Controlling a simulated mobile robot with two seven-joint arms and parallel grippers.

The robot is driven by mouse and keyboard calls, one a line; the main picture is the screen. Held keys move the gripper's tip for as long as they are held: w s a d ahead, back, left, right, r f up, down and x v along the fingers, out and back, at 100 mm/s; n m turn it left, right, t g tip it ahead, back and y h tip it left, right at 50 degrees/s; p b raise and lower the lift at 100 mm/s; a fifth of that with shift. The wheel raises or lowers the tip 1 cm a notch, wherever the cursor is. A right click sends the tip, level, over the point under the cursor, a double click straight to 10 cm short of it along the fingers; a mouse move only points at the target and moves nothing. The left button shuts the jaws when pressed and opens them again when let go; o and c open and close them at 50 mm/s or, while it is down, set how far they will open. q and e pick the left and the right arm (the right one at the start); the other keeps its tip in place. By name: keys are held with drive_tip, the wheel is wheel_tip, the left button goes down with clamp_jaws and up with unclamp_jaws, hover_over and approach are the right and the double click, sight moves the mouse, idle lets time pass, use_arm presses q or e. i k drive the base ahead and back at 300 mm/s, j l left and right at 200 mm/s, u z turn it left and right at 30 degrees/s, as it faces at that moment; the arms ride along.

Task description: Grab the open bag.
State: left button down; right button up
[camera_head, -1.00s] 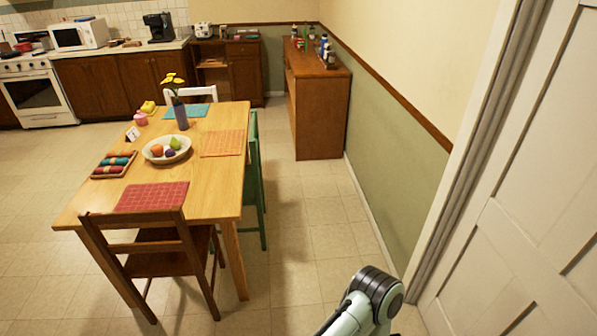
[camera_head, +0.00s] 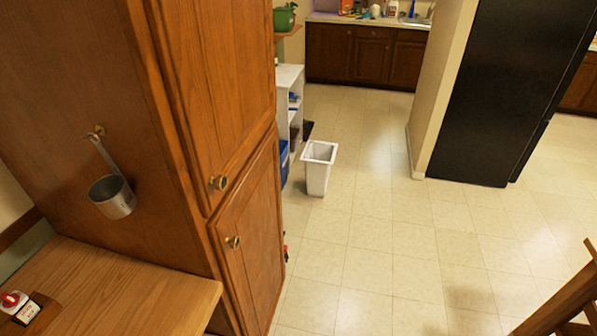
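I cannot make out an open bag in the head view. Small items stand on the far sink counter (camera_head: 372,19), too small and distant to tell apart for certain. Neither of my grippers is in view, so their state is hidden.
A tall wooden cabinet (camera_head: 215,100) and a wooden surface (camera_head: 120,290) fill the left. A white bin (camera_head: 319,168) stands on the floor beside a white shelf (camera_head: 288,85). A black fridge (camera_head: 500,90) is at the right, a chair part (camera_head: 565,300) lower right. The tiled floor between is free.

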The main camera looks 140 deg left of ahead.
sight(318, 158)
drive_tip(key=u, duration=4.6)
drive_tip(key=i+l+z, duration=0.15)
drive_tip(key=i+l, duration=0.2)
drive_tip(key=i, duration=0.15)
drive_tip(key=i+l+z, duration=0.15)
drive_tip(key=i, duration=0.35)
drive_tip(key=i+l+z, duration=0.1)
drive_tip(key=i+l, duration=0.2)
drive_tip(key=i, duration=0.2)
drive_tip(key=i+u, duration=0.15)
drive_tip(key=i, duration=0.65)
drive_tip(key=i+l+u, duration=0.15)
drive_tip(key=i, duration=0.65)
drive_tip(key=i+l+u, duration=0.1)
drive_tip(key=i+u, duration=0.3)
drive_tip(key=i+l+u, duration=0.2)
drive_tip(key=u, duration=0.2)
drive_tip(key=i+l+u, duration=0.25)
drive_tip(key=u, duration=0.15)
drive_tip(key=i+l+u, duration=0.15)
drive_tip(key=u, duration=0.2)
drive_tip(key=i+l+u, duration=0.15)
drive_tip(key=l+u, duration=0.25)
drive_tip(key=i+l+u, duration=0.1)
drive_tip(key=l+u, duration=0.25)
drive_tip(key=j, duration=0.1)
